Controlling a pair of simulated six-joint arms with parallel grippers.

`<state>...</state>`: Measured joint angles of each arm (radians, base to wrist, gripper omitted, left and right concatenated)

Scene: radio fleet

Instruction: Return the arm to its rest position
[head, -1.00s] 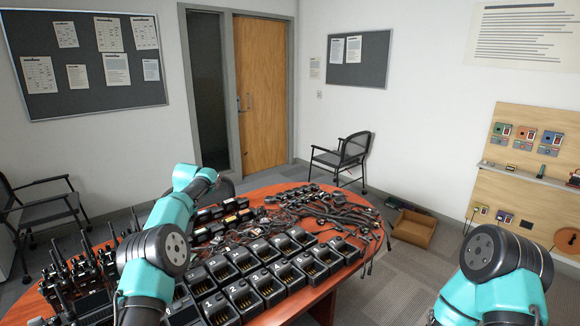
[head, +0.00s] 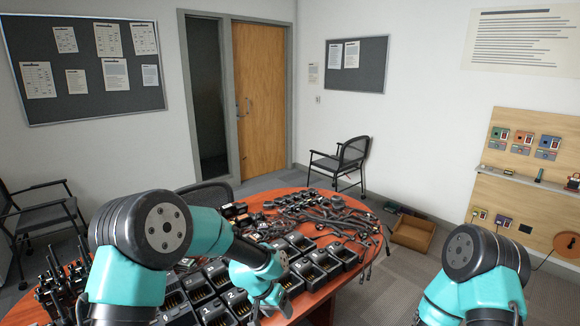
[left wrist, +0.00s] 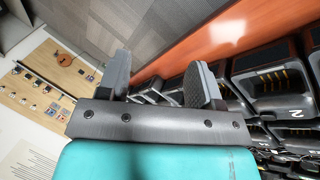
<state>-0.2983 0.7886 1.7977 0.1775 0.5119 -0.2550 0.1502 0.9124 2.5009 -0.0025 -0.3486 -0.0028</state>
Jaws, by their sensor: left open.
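My left arm reaches in from the left in the head view. My left gripper (head: 272,302) is over the front edge of the table, above the charger rows, and points down. In the left wrist view the left gripper (left wrist: 158,78) has its two fingers apart with nothing between them. My right arm shows at the lower right of the head view as a teal link and dark joint; its gripper is out of view.
The red-orange round table (head: 312,300) holds rows of black chargers (head: 334,254), tangled cables (head: 335,212) and upright radios (head: 55,280). A chair (head: 343,160) and a cardboard box (head: 413,232) stand beyond.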

